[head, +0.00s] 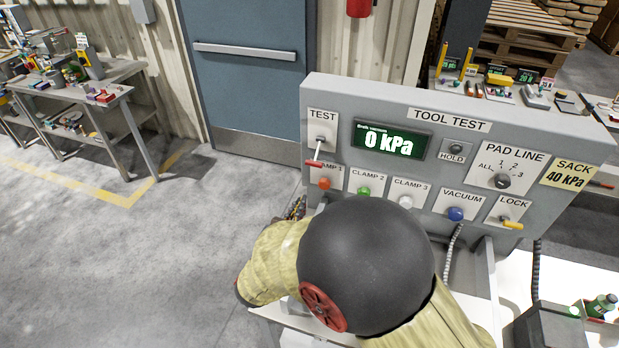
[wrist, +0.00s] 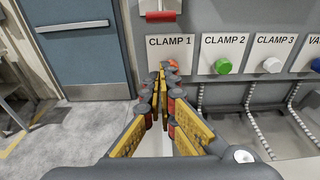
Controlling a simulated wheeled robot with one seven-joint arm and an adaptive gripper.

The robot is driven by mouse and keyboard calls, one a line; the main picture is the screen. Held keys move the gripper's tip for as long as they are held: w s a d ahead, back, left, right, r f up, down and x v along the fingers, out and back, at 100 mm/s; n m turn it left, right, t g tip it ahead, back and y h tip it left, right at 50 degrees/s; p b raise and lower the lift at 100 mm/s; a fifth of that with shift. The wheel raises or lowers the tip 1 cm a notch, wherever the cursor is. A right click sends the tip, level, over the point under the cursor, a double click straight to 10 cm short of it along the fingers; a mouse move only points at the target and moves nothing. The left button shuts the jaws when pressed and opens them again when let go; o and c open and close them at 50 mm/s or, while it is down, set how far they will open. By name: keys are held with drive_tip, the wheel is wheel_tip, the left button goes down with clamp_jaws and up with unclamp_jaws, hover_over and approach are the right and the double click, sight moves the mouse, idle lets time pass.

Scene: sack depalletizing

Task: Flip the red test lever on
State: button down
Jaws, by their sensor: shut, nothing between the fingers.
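The red test lever (head: 314,164) is on the TEST plate at the left end of the grey tool test panel (head: 330,92). Its stem slants down from the pivot, with the red handle at the lower end. In the wrist view the red handle (wrist: 160,16) shows at the top edge; its pivot is out of view. My gripper (wrist: 161,72) is shut and empty, its yellow-padded fingers together. Its tips are below the lever handle, in front of the CLAMP 1 plate, and partly cover the orange knob. In the head view my arm hides most of the gripper.
Near the lever are the orange CLAMP 1 knob (head: 324,183), green CLAMP 2 knob (head: 364,191) and pale CLAMP 3 knob (head: 406,202). The display (head: 389,141) reads 0 kPa. Hoses (wrist: 198,122) hang below the panel. Floor left of the panel is clear.

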sight(317, 152)
drive_tip(key=shift+w, duration=0.1)
drive_tip(key=w+d+r, duration=0.2)
drive_tip(key=w+d, duration=0.1)
drive_tip(key=w, duration=0.5)
drive_tip(key=shift+w+d+r, duration=0.15)
drive_tip(key=shift+d+r, duration=0.1)
drive_tip(key=shift+r, duration=0.15)
drive_tip(key=shift+s+r+g+p, duration=0.2)
drive_tip(key=shift+g+p, duration=0.1)
drive_tip(key=shift+p, duration=0.35)
